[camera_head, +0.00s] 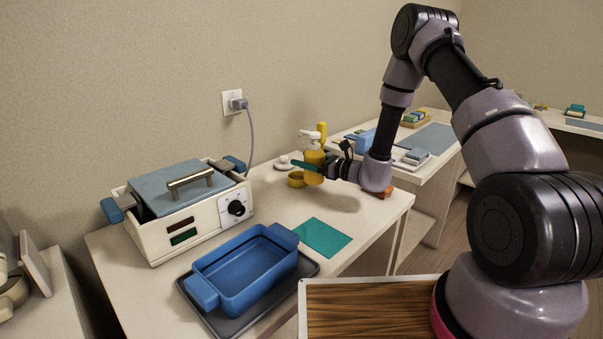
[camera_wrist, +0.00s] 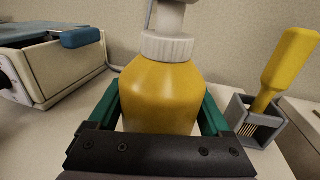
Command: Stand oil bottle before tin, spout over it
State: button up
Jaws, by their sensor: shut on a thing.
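The oil bottle (camera_head: 314,175) is amber-yellow with a white pump top, upright at the far end of the table. My gripper (camera_head: 310,166) is shut on its body, one teal finger on each side. The wrist view shows the bottle (camera_wrist: 160,95) filling the middle, its white collar above the fingers and the pump head cut off. The small yellow tin (camera_head: 296,180) stands on the table just left of the bottle. The spout points left, toward the tin's side; whether it is right over the tin is unclear. Whether the bottle touches the table is also unclear. The tin is hidden in the wrist view.
A yellow-handled brush (camera_wrist: 283,75) stands in a grey holder (camera_wrist: 254,122) right of the bottle. A white round piece (camera_head: 284,163) lies behind the tin. The wax warmer (camera_head: 180,225), blue tray (camera_head: 245,270) and teal mat (camera_head: 322,237) lie nearer. Bare table separates tin and mat.

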jog(key=shift+f, duration=1.85)
jog(key=shift+f, duration=0.1)
jog(key=o, duration=1.6)
jog(key=shift+d, duration=0.1)
